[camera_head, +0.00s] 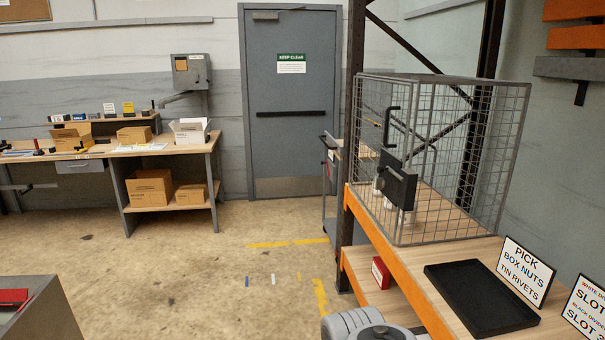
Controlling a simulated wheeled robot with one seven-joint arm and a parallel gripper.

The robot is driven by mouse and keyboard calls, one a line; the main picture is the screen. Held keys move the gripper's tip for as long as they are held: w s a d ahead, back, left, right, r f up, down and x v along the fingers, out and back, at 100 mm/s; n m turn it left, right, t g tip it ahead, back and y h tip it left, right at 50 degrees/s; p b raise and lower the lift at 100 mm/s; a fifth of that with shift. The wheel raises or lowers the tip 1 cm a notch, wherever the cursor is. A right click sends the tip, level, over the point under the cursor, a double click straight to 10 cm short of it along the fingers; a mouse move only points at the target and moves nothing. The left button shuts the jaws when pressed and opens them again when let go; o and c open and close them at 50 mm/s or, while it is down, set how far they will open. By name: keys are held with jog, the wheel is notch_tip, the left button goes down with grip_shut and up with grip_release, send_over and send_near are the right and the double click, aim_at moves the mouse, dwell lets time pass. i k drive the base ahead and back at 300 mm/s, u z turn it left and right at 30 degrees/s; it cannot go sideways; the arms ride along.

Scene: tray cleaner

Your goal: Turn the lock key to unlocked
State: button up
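A wire cage (509,150) stands on the wood-topped shelf at the right. A black lock box (398,182) is mounted on the cage's front mesh, with a small light part on its left side. A dark upright handle (388,125) sits above the lock box. The lock key is too small to make out, so I cannot tell which way it is turned. The cage front appears shut. My gripper is not in view; only a rounded grey part, likely of my own arm, shows at the bottom edge.
An empty black tray (482,298) lies on the shelf in front of the cage, beside a pick sign (525,270). A dark rack post (352,90) rises at the cage's left. A workbench (130,150) with boxes stands back left. The floor between is clear.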

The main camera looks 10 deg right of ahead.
aim_at(379, 183)
jog(key=u, duration=0.6)
jog(key=i, duration=1.55)
jog(key=z, duration=0.35)
jog(key=i, duration=1.55)
jog(key=z, duration=0.75)
